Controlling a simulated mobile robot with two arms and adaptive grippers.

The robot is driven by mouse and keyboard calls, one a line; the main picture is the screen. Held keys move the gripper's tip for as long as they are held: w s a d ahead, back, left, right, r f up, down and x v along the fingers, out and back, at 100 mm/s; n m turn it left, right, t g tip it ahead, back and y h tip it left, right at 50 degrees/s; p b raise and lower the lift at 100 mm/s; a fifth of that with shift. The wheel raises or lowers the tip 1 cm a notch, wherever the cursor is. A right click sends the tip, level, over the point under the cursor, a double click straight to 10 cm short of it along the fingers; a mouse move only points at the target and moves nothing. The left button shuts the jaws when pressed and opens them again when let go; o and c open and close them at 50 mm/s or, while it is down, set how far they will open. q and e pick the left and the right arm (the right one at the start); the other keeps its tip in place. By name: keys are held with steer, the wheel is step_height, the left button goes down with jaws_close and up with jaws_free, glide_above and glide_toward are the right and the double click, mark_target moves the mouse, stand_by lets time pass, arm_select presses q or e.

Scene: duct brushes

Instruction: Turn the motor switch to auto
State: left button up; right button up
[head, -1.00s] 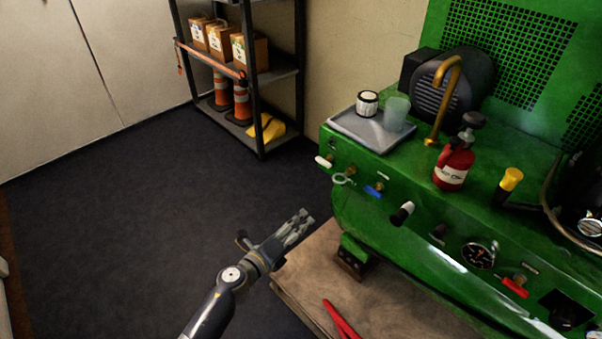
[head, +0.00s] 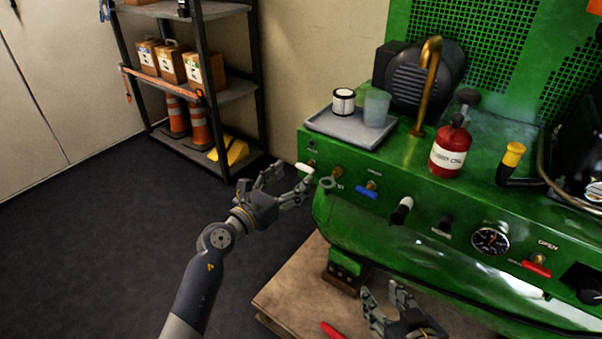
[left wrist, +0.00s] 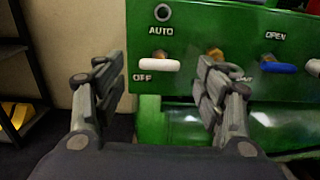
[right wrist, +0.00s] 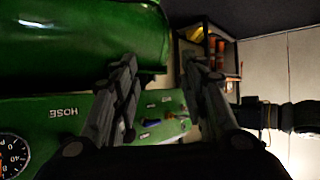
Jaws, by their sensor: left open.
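The motor switch is a white lever (head: 305,168) at the left end of the green machine's front panel. In the left wrist view the white lever (left wrist: 160,65) lies level beside the OFF label, with AUTO printed above it. My left gripper (head: 291,181) is open just in front of and below the lever. In the left wrist view its fingers stand apart on either side of the lever, and contact cannot be made out. My right gripper (head: 384,290) is open and empty, low in front of the machine.
A blue lever (head: 367,192) and a ring-shaped part (head: 327,183) sit right of the switch. A grey tray (head: 340,125) with a white-and-black canister and a cup stands above. A red bottle (head: 450,150) is further right. The dark floor at left is clear.

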mark_target(303, 168)
arm_select(q)
steer(key=b+x, duration=0.1)
steer(key=x, duration=0.2)
steer(key=shift+w+d, duration=0.2)
steer(key=shift+w, duration=0.15)
steer(key=shift+w+d, duration=0.25)
steer(key=shift+w, duration=0.1)
arm_select(e)
steer(key=w+a+r+t+y, duration=0.1)
steer(key=w+r+t, duration=0.2)
steer(key=r, duration=0.3)
steer(key=shift+w+a+r+t, duration=0.15)
steer(key=shift+a+r+t, duration=0.15)
steer(key=shift+a+t, duration=0.15)
arm_select(q)
steer(key=c, duration=1.1)
arm_select(e)
steer(key=shift+d, duration=0.1)
